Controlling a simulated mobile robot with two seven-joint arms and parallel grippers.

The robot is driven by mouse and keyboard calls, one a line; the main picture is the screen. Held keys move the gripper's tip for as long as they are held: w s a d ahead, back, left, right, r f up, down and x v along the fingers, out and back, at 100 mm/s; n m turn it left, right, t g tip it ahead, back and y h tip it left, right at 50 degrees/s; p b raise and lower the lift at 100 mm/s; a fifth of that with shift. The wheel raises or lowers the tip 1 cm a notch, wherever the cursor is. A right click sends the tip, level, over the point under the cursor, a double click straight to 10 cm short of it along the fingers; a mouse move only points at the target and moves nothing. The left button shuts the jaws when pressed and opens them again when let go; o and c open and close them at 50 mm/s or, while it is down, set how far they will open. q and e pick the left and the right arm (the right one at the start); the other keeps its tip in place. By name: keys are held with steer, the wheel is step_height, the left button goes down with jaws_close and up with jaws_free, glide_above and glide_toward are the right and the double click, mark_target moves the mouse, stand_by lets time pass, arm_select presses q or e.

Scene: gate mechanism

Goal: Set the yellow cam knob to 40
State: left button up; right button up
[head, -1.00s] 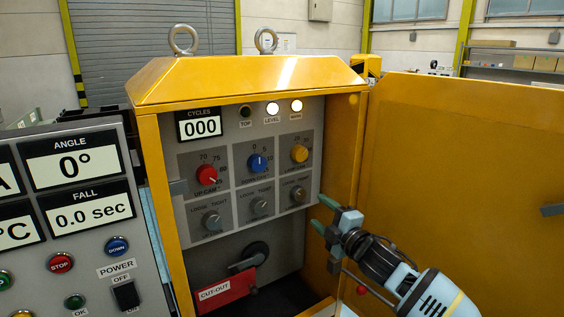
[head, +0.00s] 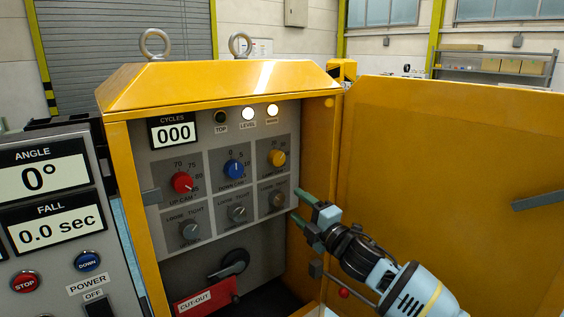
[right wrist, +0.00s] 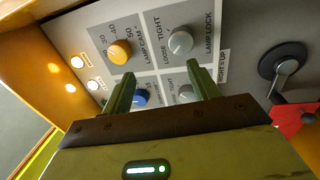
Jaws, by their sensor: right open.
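The yellow cam knob (head: 277,158) sits at the upper right of the grey panel (head: 215,256) inside the open yellow cabinet. Its pointer setting is too small to read. It also shows in the right wrist view (right wrist: 119,52), beside its scale and left of a grey lock knob (right wrist: 180,40). My right gripper (head: 298,206) is open and empty, in front of the panel's right edge, below and right of the yellow knob. In the right wrist view its two fingers (right wrist: 160,72) point at the panel, apart from the yellow knob. My left gripper is not in view.
A red knob (head: 182,183) and a blue knob (head: 233,169) are left of the yellow one, with grey knobs below. A red cut-out plate (head: 206,296) and a black rotary handle (head: 234,263) are lower. The open cabinet door (head: 450,150) stands right, behind my right arm.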

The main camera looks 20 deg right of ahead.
mark_target(281, 160)
steer(key=s+a+r+n+g+y+b, duration=0.1)
steer(key=a+r+n+g+y+b, duration=0.2)
steer(key=n, duration=1)
steer(key=s+a+r+n+g+y+b, duration=0.1)
steer(key=r+n+y, duration=0.35)
steer(key=n, duration=0.75)
steer(key=w+d+n+h, duration=0.1)
steer(key=w+h, duration=0.1)
steer(key=w, duration=0.1)
steer(key=w+r+n+t+h, duration=0.1)
steer(key=w+n+h, duration=0.1)
steer(key=w, duration=0.1)
steer(key=w+d+r+n+h, duration=0.1)
steer(key=w+n+h, duration=0.1)
steer(key=w, duration=0.1)
steer(key=shift+d+r+t+b, duration=0.15)
steer(key=shift+d+t+b, duration=0.15)
steer(key=shift+d+b, duration=0.05)
steer(key=shift+w+a+h, duration=0.3)
steer(key=shift+w+h, duration=0.05)
steer(key=shift+w, duration=0.3)
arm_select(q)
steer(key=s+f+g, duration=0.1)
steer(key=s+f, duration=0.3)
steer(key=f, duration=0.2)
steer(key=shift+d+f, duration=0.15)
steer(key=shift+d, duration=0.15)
